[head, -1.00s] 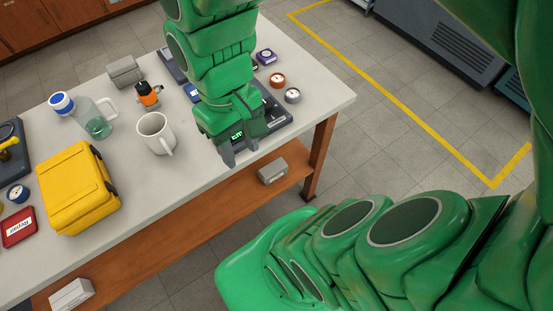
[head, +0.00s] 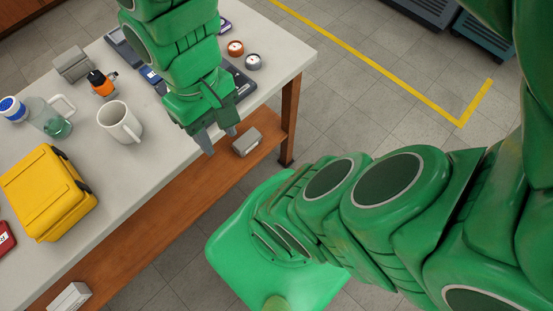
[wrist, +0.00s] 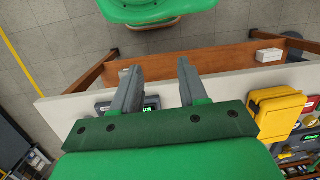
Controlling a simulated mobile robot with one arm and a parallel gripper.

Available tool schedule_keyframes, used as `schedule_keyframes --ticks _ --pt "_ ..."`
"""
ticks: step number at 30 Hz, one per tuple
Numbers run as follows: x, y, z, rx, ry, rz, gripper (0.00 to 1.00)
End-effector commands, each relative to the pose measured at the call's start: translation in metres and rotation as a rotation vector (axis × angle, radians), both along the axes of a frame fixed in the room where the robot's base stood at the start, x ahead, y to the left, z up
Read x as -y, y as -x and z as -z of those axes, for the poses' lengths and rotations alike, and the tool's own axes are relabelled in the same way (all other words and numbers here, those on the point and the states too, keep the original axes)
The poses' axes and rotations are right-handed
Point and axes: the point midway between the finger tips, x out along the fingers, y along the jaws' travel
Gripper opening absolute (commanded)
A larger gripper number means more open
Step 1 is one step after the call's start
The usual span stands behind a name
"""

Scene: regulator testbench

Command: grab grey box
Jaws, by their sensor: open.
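One grey box (head: 246,142) lies on the wooden lower shelf of the table, just right of my gripper in the head view. Another grey box (head: 73,63) sits on the tabletop at the far left; I cannot tell which one the task names. My gripper (head: 220,141) is open and empty, fingers pointing down at the table's front edge. In the wrist view its two fingers (wrist: 157,68) stand wide apart with the shelf's wood beyond them. The shelf's grey box is not clearly visible there, perhaps hidden behind the left finger.
The white tabletop (head: 150,165) overhangs the shelf (head: 150,225). A white mug (head: 119,122), a yellow case (head: 46,192) and an orange item (head: 101,83) stand on top. A pale box (head: 70,298) lies on the shelf's left. A table leg (head: 289,118) is at right.

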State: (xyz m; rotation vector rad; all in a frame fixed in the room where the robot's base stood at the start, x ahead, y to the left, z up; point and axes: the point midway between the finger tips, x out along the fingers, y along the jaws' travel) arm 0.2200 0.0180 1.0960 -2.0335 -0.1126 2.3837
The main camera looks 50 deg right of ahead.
Motion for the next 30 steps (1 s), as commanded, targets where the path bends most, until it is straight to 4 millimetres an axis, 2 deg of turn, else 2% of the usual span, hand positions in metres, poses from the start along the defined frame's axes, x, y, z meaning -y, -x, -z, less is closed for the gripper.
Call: schedule_keyframes --ticks 1,5,6,15,25,30 --pt "0.017 -0.001 0.000 0.001 0.053 0.040 0.43" --pt "0.016 -0.001 0.000 0.001 0.052 0.039 0.43" --pt "0.016 -0.001 0.000 0.001 0.052 0.039 0.46" --pt "0.016 -0.001 0.000 0.000 0.052 0.039 0.92" --pt "0.021 -0.004 0.000 -0.002 0.065 0.058 0.92" --pt "0.011 -0.023 -0.006 -0.011 0.037 0.101 0.92"
